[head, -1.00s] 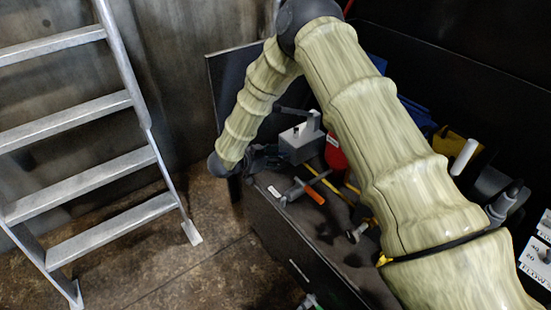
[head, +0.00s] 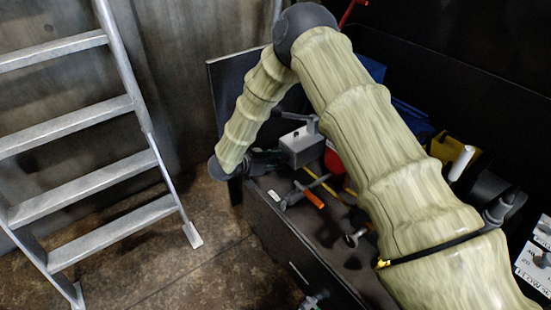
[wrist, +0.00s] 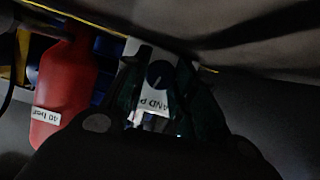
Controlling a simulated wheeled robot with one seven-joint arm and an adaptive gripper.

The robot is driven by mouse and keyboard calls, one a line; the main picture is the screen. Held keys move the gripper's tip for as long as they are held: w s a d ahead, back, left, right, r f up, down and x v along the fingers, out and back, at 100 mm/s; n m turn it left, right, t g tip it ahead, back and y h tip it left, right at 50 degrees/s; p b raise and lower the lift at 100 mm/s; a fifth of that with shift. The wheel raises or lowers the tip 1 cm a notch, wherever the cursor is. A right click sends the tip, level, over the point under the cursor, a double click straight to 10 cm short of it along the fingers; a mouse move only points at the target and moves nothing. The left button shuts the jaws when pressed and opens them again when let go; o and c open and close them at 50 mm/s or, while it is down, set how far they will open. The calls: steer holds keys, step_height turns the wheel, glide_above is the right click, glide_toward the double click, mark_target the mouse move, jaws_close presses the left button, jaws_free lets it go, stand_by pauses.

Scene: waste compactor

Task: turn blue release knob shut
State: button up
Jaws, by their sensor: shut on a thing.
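The blue release knob (wrist: 158,73) shows in the wrist view as a dark bluish disc with a pale line. It sits on a pale panel with partly hidden lettering on the hand pump (wrist: 152,103). My gripper (wrist: 162,88) has its dark fingers on both sides of the knob and is shut on it. In the head view the pump is a grey box (head: 302,147) on the dark bench, with my gripper (head: 266,160) against its left side. The knob is hidden there, and the finger contact is too dark to see clearly.
A red bottle (wrist: 62,92) stands close left of my gripper in the wrist view. A tool with an orange handle (head: 314,199) lies on the bench (head: 290,245) in front of the pump. A metal ladder (head: 85,140) stands at the left, with bare floor beside it.

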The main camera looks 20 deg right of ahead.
steer(key=shift+s+r+n+g+p, duration=0.15)
steer(key=shift+n+g+p, duration=0.4)
steer(key=shift+p, duration=0.7)
steer(key=shift+d+f+n+g+h+p, duration=0.1)
steer(key=shift+f+n+g+h+p, duration=0.2)
steer(key=shift+n+p, duration=0.35)
steer(key=o, duration=1)
steer(key=shift+r, duration=0.1)
